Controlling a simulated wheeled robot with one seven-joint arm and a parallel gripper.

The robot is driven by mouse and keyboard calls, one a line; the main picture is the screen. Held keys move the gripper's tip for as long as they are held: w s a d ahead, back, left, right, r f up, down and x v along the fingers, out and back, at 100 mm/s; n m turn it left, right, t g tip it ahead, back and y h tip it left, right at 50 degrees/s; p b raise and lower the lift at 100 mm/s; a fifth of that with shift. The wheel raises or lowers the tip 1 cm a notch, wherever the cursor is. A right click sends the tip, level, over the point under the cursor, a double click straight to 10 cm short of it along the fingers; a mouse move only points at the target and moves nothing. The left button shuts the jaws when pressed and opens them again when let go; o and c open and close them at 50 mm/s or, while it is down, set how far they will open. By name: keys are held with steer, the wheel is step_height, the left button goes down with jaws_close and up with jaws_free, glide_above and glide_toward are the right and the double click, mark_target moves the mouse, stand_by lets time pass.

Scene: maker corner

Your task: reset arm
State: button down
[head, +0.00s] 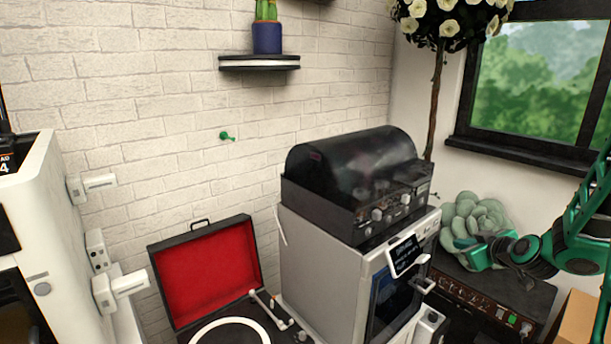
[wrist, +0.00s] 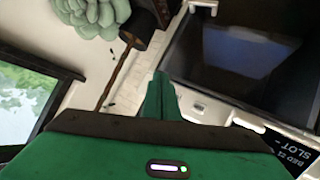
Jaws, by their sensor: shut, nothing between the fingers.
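My gripper (wrist: 160,78) shows in the wrist view as green fingers pressed together with nothing between them. In the head view my green and black arm comes in from the right edge, and my gripper (head: 466,243) points left, in front of the pale green succulent. In the wrist view the fingertips are close in the picture to the white machine with the dark window (wrist: 230,55). I cannot tell the exact gap.
An open red-lined record player (head: 205,270) is at lower left. A potted tree (head: 436,110) rises behind.

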steer(key=s+a+r+m+g, duration=0.1)
steer(key=s+m+g, duration=0.2)
steer(key=s, duration=1)
steer(key=s+a+r+m+g, duration=0.2)
steer(key=s+m+g, duration=0.2)
steer(key=s, duration=0.9)
steer(key=s+a+r+m+g, duration=0.1)
steer(key=s+m+g, duration=0.3)
steer(key=s, duration=0.9)
steer(key=shift+s+a+r+g, duration=0.3)
steer(key=shift+s+a+g, duration=0.1)
steer(key=shift+a+g, duration=0.25)
steer(key=shift+w+f, duration=0.25)
steer(key=shift+w, duration=0.4)
